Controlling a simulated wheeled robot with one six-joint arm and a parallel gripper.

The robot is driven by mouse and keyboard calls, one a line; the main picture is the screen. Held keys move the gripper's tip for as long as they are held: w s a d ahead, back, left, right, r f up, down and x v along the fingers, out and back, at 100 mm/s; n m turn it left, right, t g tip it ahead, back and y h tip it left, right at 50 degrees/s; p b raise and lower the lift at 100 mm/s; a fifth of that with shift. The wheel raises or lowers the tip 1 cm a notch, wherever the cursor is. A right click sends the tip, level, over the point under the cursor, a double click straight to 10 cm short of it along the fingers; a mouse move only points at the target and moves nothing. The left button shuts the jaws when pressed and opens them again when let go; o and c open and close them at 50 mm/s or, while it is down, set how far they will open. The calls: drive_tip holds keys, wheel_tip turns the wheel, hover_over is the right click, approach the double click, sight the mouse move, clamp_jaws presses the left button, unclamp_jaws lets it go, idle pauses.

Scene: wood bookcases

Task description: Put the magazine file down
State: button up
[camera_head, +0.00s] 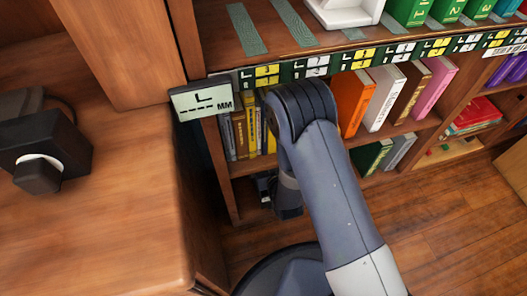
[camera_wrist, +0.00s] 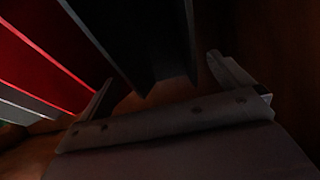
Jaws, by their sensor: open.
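My gripper (camera_wrist: 162,82) is open in the wrist view, with one finger at the left and one at the right. A dark, flat-sided upright object (camera_wrist: 145,40), which may be the magazine file, stands between and beyond the fingers. The view is too dark to tell whether they touch it. In the head view my gripper (camera_head: 268,188) is small and dark at the lower shelf, partly hidden by my arm, and the dark object cannot be made out. A white open-sided holder (camera_head: 343,12) sits on the upper shelf, cut by the frame's top edge.
A red upright object (camera_wrist: 40,70) is close left of the dark one in the wrist view. A brown wall (camera_wrist: 285,50) is close on the right. Books (camera_head: 352,100) fill the middle shelf. A wooden counter (camera_head: 110,190) with a black device (camera_head: 45,145) stands left.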

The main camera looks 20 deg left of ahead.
drive_tip(key=p+v, duration=0.1)
drive_tip(key=v, duration=0.5)
drive_tip(key=b+x, duration=0.3)
drive_tip(key=x, duration=0.8)
drive_tip(key=shift+w+a+r, duration=0.25)
drive_tip(key=shift+w+a, duration=0.1)
drive_tip(key=shift+w, duration=0.05)
